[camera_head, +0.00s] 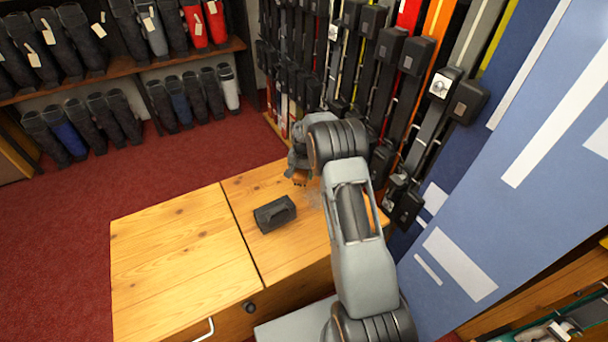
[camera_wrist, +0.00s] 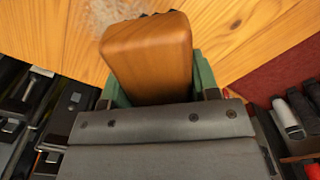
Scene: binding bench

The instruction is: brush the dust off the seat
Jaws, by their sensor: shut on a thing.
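The seat looks to be the light wooden top (camera_head: 185,240) of a low bench with a seam across it. My gripper (camera_head: 298,165) is over its back right part, partly hidden by my own arm. In the wrist view, the green-lined fingers (camera_wrist: 160,88) are shut on a brown wooden block, which looks like the brush (camera_wrist: 148,50). A bit of the brush (camera_head: 301,179) shows under my gripper in the head view. Pale grey dust (camera_head: 315,198) lies on the wood just beside it, and it also shows past the brush in the wrist view (camera_wrist: 112,12).
A dark block with a raised handle (camera_head: 274,213) sits on the bench, in front of the dust. Shelves of dark upright items (camera_head: 110,115) are behind. The bench's left half is clear.

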